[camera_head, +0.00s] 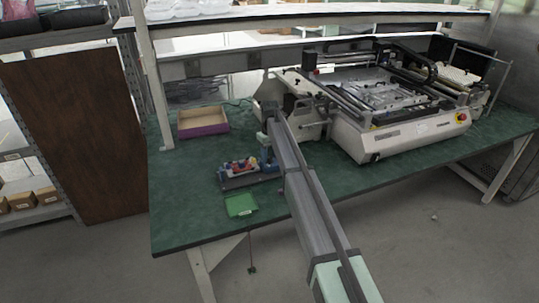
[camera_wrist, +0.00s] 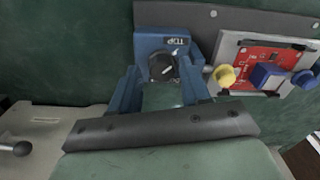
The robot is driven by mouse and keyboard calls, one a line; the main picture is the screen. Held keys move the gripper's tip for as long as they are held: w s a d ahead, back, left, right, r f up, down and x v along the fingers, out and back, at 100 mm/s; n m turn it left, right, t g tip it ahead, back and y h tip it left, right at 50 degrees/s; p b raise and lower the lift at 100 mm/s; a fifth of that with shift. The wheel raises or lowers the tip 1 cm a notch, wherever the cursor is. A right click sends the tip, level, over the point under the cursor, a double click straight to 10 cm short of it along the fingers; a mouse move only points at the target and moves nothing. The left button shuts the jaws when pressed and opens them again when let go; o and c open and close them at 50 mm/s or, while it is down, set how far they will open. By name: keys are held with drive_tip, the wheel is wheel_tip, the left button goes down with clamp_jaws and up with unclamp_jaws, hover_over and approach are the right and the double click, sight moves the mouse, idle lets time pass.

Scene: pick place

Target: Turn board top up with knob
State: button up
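A blue block (camera_wrist: 150,42) with a "TOP" label carries a round black knob (camera_wrist: 163,67) with a white pointer mark. My gripper (camera_wrist: 160,82) has blue fingers spread on either side of the knob, with gaps visible; contact cannot be made out. A red circuit board (camera_wrist: 250,62) with yellow and blue parts sits in a grey holder right of the block. In the head view the board (camera_head: 238,166) lies in its fixture near the table's front, and my gripper (camera_head: 269,162) is just right of it, mostly hidden by my arm.
A green flat piece (camera_head: 240,205) lies on the green table (camera_head: 185,215) in front of the fixture. A purple-sided open box (camera_head: 203,129) stands behind. A large white machine (camera_head: 400,130) fills the table's right side. A shelf (camera_head: 320,12) spans the back.

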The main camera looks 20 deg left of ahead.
drive_tip(key=shift+s+f, duration=0.1)
drive_tip(key=shift+s, duration=0.2)
drive_tip(key=shift+m, duration=0.3)
